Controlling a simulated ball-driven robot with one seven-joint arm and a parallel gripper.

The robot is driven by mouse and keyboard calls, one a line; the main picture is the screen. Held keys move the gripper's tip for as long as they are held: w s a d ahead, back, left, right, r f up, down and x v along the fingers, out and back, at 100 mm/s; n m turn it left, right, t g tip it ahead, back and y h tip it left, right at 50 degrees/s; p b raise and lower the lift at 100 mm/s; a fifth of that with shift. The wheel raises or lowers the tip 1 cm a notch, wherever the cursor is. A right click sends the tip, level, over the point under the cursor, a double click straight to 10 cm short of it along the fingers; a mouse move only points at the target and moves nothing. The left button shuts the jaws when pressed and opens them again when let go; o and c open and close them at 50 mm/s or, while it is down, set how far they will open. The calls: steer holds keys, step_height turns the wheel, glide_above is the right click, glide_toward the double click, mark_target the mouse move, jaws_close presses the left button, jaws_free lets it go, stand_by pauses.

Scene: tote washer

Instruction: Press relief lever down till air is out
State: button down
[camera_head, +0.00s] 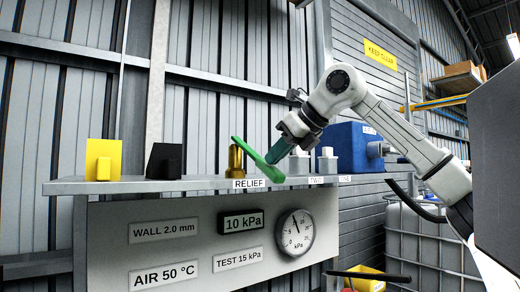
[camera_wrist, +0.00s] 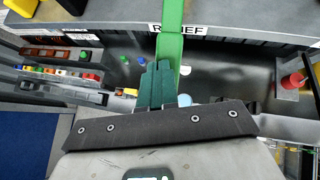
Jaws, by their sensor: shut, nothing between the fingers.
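The green relief lever (camera_head: 250,153) slopes from upper left down to the lower right in front of a brass valve (camera_head: 235,160), above the RELIEF label (camera_head: 249,184). My gripper (camera_head: 270,159) is shut and empty, its teal fingers pointing down onto the lever's lower right part. In the wrist view the lever (camera_wrist: 169,46) runs up the picture across the label, and my fingers (camera_wrist: 157,68) overlap its near end. Whether they touch it cannot be told. The display (camera_head: 241,222) reads 10 kPa. The dial gauge's (camera_head: 296,232) needle points nearly straight up.
The grey shelf (camera_head: 130,187) carries a yellow block (camera_head: 103,160), a black block (camera_head: 164,161), grey fittings (camera_head: 328,160) and a blue box (camera_head: 352,146). Signs on the panel read WALL 2.0 mm, AIR 50 °C and TEST 15 kPa. A caged white tank (camera_head: 425,240) stands lower right.

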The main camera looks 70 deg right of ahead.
mark_target(276, 170)
steer(key=shift+f+b, duration=1.35)
steer(key=shift+f, duration=0.7)
steer(key=shift+r, duration=0.25)
stand_by(1.6)
step_height(276, 170, up, 8)
steer(key=p, duration=0.7)
steer(key=shift+f, duration=0.1)
stand_by(0.5)
